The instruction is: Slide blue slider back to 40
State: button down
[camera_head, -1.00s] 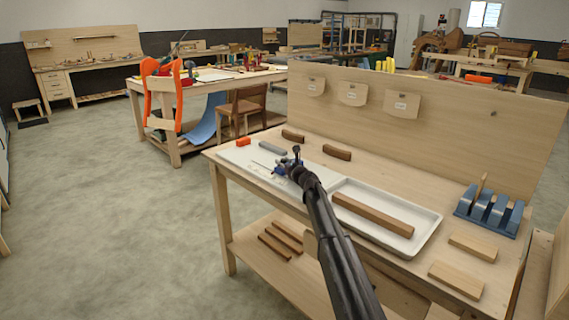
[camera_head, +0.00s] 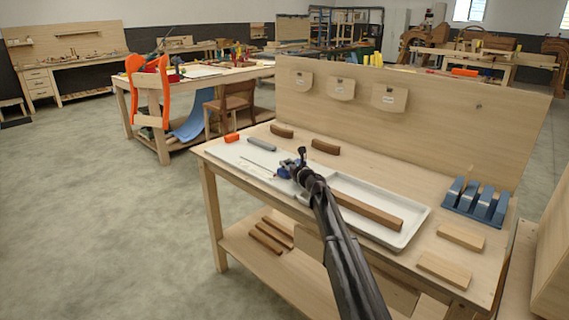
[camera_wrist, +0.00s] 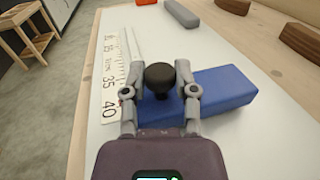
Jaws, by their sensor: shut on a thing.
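The blue slider (camera_wrist: 225,92) is a blue block with a black round knob (camera_wrist: 160,78), lying on a white board (camera_wrist: 220,150) in the wrist view. My gripper (camera_wrist: 160,92) is shut around the knob, one finger on each side. The scale (camera_wrist: 110,85) is printed left of the block, with 35 and 40 readable. The block's left end lies beside the 40. In the head view, my gripper (camera_head: 301,160) is at the blue slider (camera_head: 285,168) and partly hides it.
A white tray (camera_head: 425,215) with a long brown bar (camera_head: 372,211) lies right of the board. A grey block (camera_head: 262,144) and an orange block (camera_head: 232,138) are at the board's far end. A blue rack (camera_head: 475,204) stands at the right.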

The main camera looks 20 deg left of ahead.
jog(key=shift+s+f, duration=0.1)
jog(key=shift+s, duration=0.15)
jog(key=shift+c, duration=1.9)
grip_release()
jog(key=shift+d, duration=0.1)
jog(key=v, duration=1.2)
jog(key=shift+w, duration=0.1)
